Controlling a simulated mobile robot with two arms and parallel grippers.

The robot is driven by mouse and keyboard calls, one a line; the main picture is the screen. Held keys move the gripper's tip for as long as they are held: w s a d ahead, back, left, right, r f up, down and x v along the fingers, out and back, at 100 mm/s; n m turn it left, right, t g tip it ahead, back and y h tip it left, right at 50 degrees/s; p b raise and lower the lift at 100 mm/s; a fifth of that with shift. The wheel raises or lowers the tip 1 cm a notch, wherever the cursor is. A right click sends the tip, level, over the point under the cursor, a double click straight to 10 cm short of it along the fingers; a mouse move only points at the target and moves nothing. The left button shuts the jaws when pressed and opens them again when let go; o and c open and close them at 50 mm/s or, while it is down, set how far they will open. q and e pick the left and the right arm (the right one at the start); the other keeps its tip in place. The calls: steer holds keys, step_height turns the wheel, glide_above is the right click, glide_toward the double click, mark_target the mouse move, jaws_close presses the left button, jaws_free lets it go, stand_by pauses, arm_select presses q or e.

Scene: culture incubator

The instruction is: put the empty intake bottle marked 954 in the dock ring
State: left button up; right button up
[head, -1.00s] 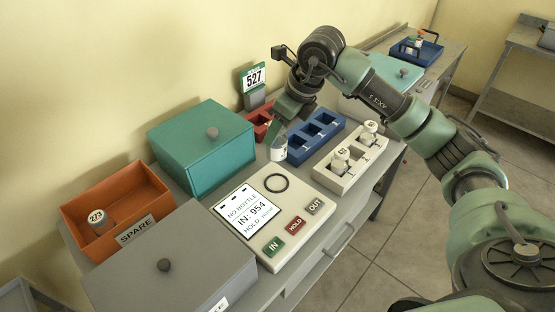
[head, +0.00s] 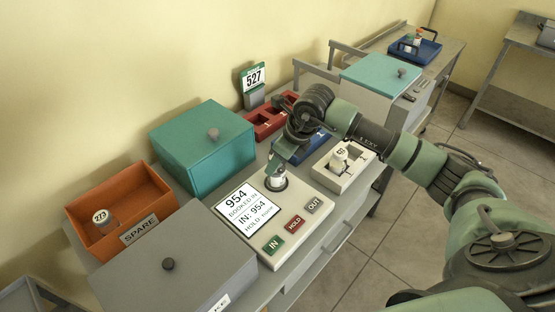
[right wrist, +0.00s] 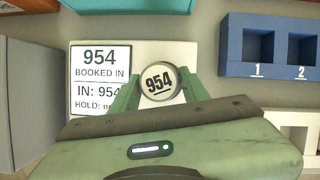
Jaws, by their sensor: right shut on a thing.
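The bottle marked 954 (right wrist: 159,83) has a white cap and is held between the fingers of my right gripper (right wrist: 154,92). In the head view the bottle (head: 276,182) stands at the dock ring's place on the white dock panel (head: 262,252). My right gripper (head: 275,172) is shut on it from above. The ring itself is hidden by the bottle and gripper. The panel's screen (head: 246,209) reads "954 BOOKED IN", "IN: 954" and a HOLD line. My left gripper is not in view.
A cream rack (head: 345,180) with a bottle stands right of the dock; a blue rack (head: 300,153) and red rack (head: 262,131) lie behind. A teal box (head: 205,150), an orange SPARE bin (head: 152,190) with bottle 273 (head: 103,217), and a grey box (head: 180,265) are at left.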

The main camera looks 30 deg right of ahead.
steer(key=shift+f, duration=0.15)
steer(key=o, duration=1.3)
steer(key=shift+r, duration=0.25)
steer(key=shift+d+r, duration=0.1)
steer(key=shift+r, duration=0.15)
steer(key=b+v, duration=0.3)
steer(key=v, duration=0.8)
steer(key=shift+s+r, duration=0.2)
